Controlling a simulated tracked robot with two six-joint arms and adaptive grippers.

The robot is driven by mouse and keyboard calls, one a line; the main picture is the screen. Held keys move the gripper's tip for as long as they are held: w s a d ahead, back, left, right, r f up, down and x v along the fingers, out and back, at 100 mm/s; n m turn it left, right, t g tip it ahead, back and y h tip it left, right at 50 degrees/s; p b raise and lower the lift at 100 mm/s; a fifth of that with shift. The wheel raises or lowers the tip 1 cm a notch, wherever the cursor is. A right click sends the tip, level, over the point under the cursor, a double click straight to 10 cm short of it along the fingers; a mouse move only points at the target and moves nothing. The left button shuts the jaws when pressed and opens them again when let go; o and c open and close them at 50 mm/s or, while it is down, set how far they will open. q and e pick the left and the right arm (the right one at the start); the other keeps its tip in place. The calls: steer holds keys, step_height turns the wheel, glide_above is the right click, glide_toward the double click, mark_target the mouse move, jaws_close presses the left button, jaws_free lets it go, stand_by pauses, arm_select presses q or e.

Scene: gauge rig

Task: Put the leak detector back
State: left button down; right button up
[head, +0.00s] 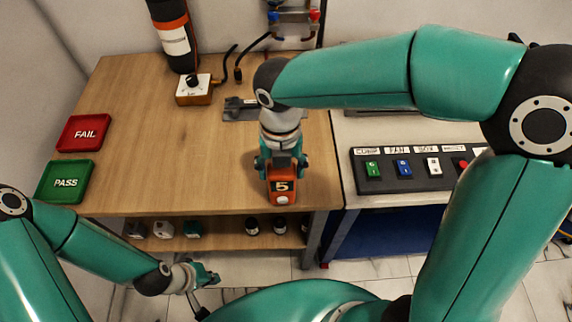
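An orange and dark block-shaped device (283,188) with a "5" on its face, apparently the leak detector, is at the front right of the wooden bench (190,185). My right gripper (283,163) comes down over it from behind, with its fingers on both sides of the device's upper part, closed on it. I cannot tell whether the device's base touches the bench. My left gripper (210,276) is low, in front of the bench and away from its things. Its fingers are too small and angled to judge.
Red FAIL tray (83,133) and green PASS tray (66,181) lie at the left. A grey fixture (238,107) is partly hidden by my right arm. A switch panel (405,171) is at the right.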

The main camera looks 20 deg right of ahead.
steer(key=shift+o, duration=1)
steer(key=shift+r, duration=0.1)
step_height(320, 180, up, 12)
steer(key=shift+p, duration=0.4)
